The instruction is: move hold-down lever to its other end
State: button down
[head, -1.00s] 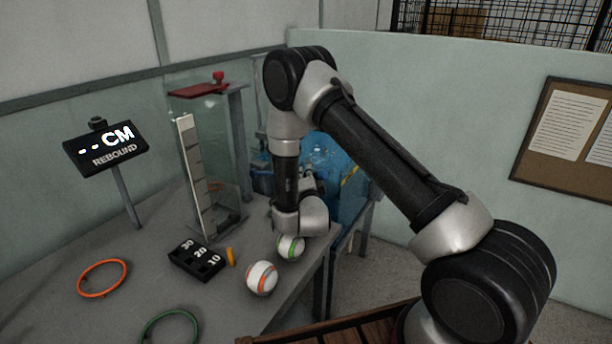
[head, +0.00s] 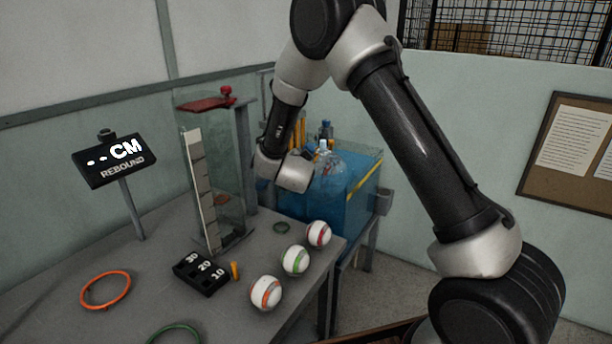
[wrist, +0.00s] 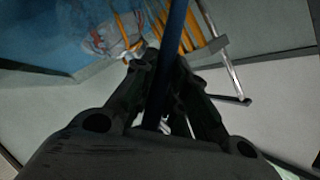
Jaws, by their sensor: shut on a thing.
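My gripper (wrist: 160,62) shows in the wrist view with its dark fingers closed on a dark blue bar (wrist: 175,40). The bar runs from the top edge down between the fingers; I take it for the hold-down lever, but its ends and pivot are hidden. In the head view the gripper and lever cannot be made out behind my silver wrist, which is between the clear column (head: 222,170) and the blue tank (head: 345,192).
Three striped balls, orange (head: 266,293), green (head: 296,261) and red (head: 318,234), stand along the table's right edge. A numbered black block (head: 201,272), an orange ring (head: 106,290) and the rebound display (head: 117,160) are to the left. Orange posts (wrist: 190,30) stand near the fingers.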

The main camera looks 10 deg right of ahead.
jog(key=w+a+r+n+g+h, duration=0.1)
jog(key=w+a+r+n+g, duration=0.2)
jog(key=w+a+r, duration=0.3)
jog(key=shift+w+a+r+h, duration=0.25)
jog(key=shift+w+a+h, duration=0.05)
jog(key=shift+w+a, duration=0.1)
jog(key=c, duration=1.4)
grip_release()
jog(key=v, duration=1.2)
